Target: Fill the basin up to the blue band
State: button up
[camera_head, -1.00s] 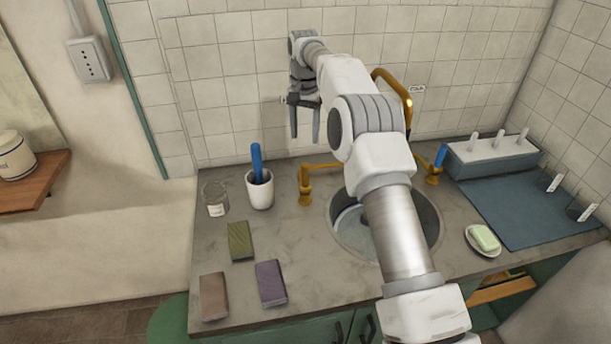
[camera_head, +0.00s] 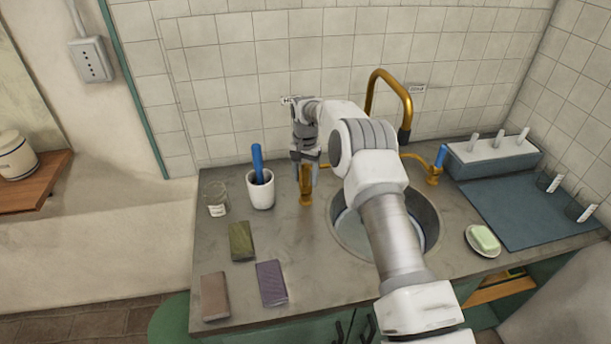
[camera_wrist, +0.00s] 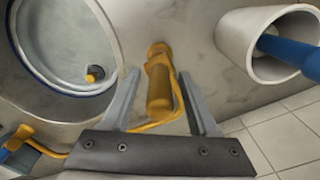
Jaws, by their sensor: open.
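The round basin (camera_head: 425,215) is set in the counter, partly hidden behind my arm. A blue strip shows inside it; I cannot tell the water level. In the wrist view the basin (camera_wrist: 28,45) shows a dark and yellow piece (camera_wrist: 95,73) at its bottom. A brass spout (camera_head: 388,75) arches over the basin; no stream is visible. The left brass tap (camera_head: 305,190) has a brass handle (camera_wrist: 160,92), which stands between the open fingers of my gripper (camera_wrist: 158,78), apparently clear of both. My gripper (camera_head: 306,182) also shows in the head view. The right tap has a blue handle (camera_head: 441,156).
A white cup (camera_head: 260,192) with a blue-handled tool stands close left of my gripper, near a glass jar (camera_head: 215,203). Several sponge-like blocks (camera_head: 241,241) lie front left. A soap dish (camera_head: 483,241), blue mat (camera_head: 530,208) and rack (camera_head: 492,158) are at right. The tiled wall is behind.

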grip_shut()
dwell(1.4)
